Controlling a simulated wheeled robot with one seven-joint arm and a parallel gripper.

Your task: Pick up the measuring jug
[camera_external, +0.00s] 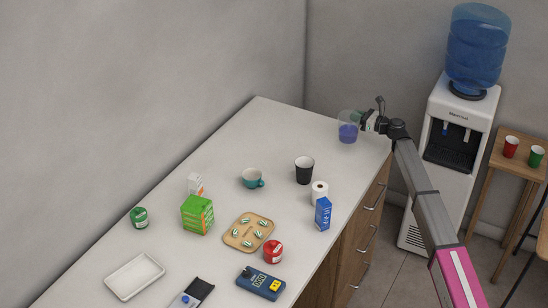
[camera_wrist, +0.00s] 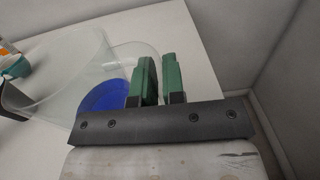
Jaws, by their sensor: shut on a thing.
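The measuring jug (camera_external: 347,129) is clear, with blue in its lower part. It is at the far right end of the white counter, upright or nearly so. My gripper (camera_external: 363,121) is at its right side and shut on it. I cannot tell whether the jug's base touches the counter.
A black cup (camera_external: 304,172), a white roll (camera_external: 319,192), a blue carton (camera_external: 323,214) and a teal cup (camera_external: 252,179) stand nearer on the counter (camera_external: 255,125). The water cooler (camera_external: 457,135) stands right of the counter. The counter's back left is clear.

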